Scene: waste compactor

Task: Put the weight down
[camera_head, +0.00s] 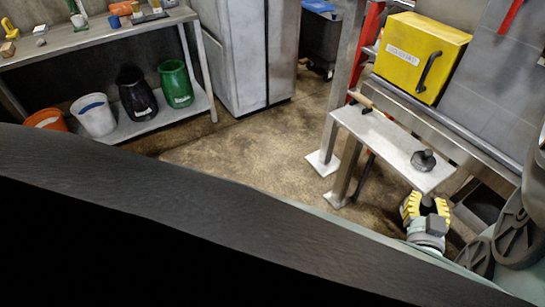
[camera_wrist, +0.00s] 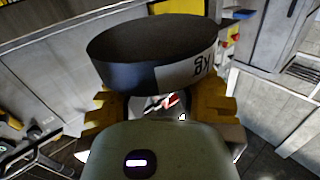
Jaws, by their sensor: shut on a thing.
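A dark round weight (camera_wrist: 155,52) with a white label fills the top middle of the wrist view. The label's "kg" lettering appears upside down. My gripper (camera_wrist: 165,105) is shut on this weight, its yellow pads on either side. In the head view my gripper (camera_head: 428,205) is at the lower right, below the near end of a narrow pale shelf (camera_head: 390,138). A dark piece shows between its fingers there, mostly hidden. A dark knobbed weight (camera_head: 424,160) shows at that shelf end, and I cannot tell whether it touches my gripper.
A wooden-handled tool (camera_head: 361,101) lies at the shelf's far end. A yellow box (camera_head: 421,56) stands behind. Dark wheel-like discs (camera_head: 515,235) are at the right. A workbench (camera_head: 100,38) with several buckets below stands at the left. The middle floor is clear.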

